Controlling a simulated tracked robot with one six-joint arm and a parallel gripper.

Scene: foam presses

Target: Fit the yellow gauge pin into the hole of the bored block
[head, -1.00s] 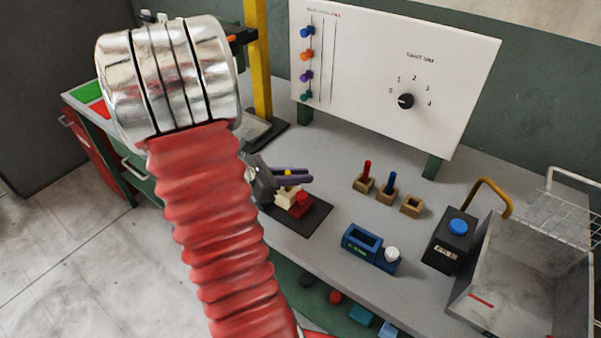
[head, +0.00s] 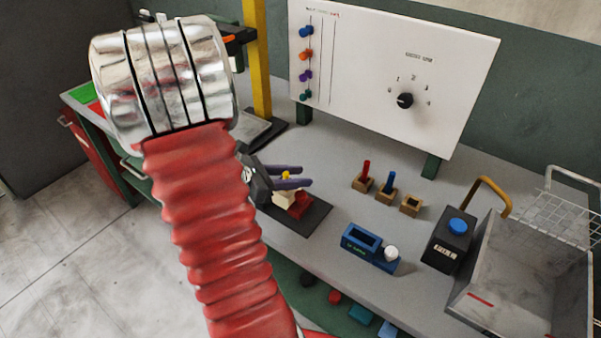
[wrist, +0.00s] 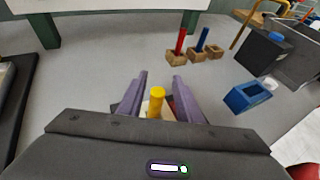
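The yellow gauge pin (head: 286,176) stands upright at a cream block on the dark mat; its lower part is hidden. In the wrist view the yellow pin (wrist: 156,101) is between the two purple fingers of my gripper (wrist: 160,84), with a gap on each side. My gripper (head: 300,178) is open around the pin in the head view. The bored block (head: 411,206) is a small wooden block with an empty square-looking hole, at the right end of a row of similar blocks. It also shows in the wrist view (wrist: 214,53).
Two wooden blocks beside it hold a red pin (head: 366,170) and a blue pin (head: 390,182). A red block (head: 299,204) is beside the cream block (head: 284,200). A blue fixture (head: 360,246), a black box (head: 449,245) and a grey bin (head: 520,290) are to the right.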

